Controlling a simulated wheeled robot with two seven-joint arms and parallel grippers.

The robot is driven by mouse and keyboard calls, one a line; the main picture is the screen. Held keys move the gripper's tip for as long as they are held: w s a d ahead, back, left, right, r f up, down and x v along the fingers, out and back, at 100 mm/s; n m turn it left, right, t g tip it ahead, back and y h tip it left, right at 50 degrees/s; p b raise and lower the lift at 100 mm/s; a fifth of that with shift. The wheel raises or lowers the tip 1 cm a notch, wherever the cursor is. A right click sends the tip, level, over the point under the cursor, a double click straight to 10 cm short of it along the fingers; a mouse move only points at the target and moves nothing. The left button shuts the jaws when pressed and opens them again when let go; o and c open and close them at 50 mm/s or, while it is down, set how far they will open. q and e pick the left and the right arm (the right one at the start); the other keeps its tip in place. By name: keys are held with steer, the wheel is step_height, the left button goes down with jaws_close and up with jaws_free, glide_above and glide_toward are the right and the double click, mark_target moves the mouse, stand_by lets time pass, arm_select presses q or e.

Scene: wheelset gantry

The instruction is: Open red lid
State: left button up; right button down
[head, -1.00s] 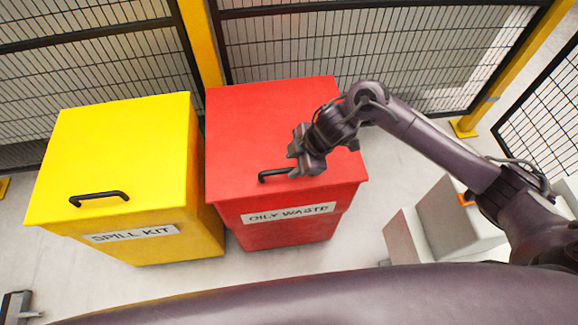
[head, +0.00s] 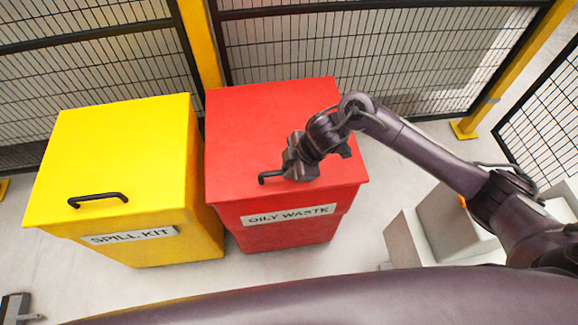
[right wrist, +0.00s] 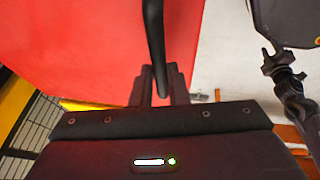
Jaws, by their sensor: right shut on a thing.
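The red bin's lid (head: 265,115) lies flat and closed on the red bin (head: 290,235), which is labelled OILY WASTE. The black bar handle (head: 266,178) is at the lid's front edge; its left end shows and the rest is hidden by my gripper. My right gripper (head: 292,170) is shut on the handle, low over the lid. In the right wrist view the handle (right wrist: 154,40) runs down between the two fingers (right wrist: 160,92), with the red lid (right wrist: 90,45) behind. My left gripper does not show.
A yellow bin (head: 170,245) labelled SPILL KIT stands close on the left, its lid shut. Mesh fencing (head: 365,60) with yellow posts stands behind the bins. Grey blocks (head: 430,225) stand at the right. Floor shows in front of the bins.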

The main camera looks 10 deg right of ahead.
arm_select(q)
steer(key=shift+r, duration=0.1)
arm_select(e)
steer(key=shift+r, duration=0.1)
